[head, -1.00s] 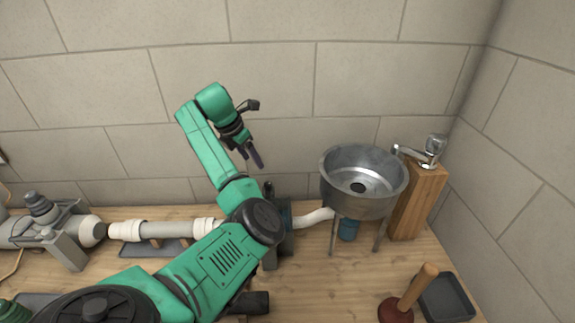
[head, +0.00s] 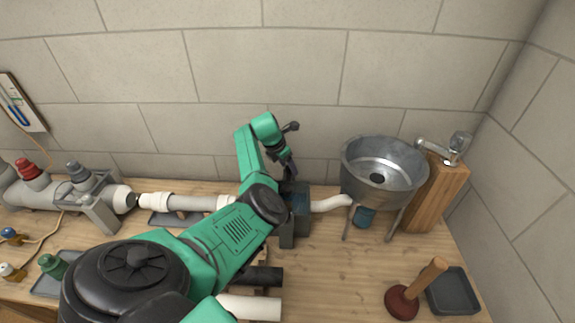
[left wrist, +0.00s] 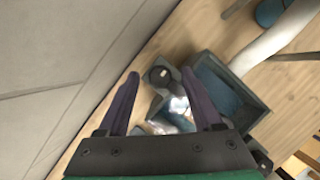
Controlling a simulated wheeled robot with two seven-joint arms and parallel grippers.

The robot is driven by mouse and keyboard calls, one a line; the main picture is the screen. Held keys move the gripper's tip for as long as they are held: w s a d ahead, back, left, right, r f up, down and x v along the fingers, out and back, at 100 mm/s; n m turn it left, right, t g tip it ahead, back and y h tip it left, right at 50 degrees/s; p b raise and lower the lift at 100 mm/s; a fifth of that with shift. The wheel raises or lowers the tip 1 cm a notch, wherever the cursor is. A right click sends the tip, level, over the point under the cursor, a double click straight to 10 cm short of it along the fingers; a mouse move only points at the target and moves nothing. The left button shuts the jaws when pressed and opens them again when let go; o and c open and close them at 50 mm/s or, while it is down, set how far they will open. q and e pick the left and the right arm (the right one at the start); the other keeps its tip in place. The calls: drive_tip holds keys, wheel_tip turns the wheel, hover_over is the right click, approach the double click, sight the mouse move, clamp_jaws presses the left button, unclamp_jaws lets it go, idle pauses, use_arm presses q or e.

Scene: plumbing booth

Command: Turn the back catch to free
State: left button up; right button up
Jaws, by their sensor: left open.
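A blue-grey box-shaped clamp (head: 300,200) stands on the bench by the wall, at the end of the white pipe run; my left arm partly hides it. In the left wrist view its open box (left wrist: 232,88) is right of my fingers. A dark catch with a round knob (left wrist: 160,76) shows beside the box on the wall side, between and beyond my finger tips. My left gripper (head: 289,168) points down over the back of the clamp. Its two purple fingers (left wrist: 160,92) are apart with nothing held. I cannot tell whether they touch the catch. My right gripper is out of view.
A metal sink (head: 384,172) on legs stands right of the clamp, with a white bent pipe (head: 331,203) between them. A wooden post with a tap (head: 440,190), a plunger (head: 415,290) and a grey tray (head: 453,292) are further right. The wall is close behind.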

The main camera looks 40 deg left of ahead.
use_arm(q)
drive_tip(key=shift+w, duration=0.1)
clamp_jaws()
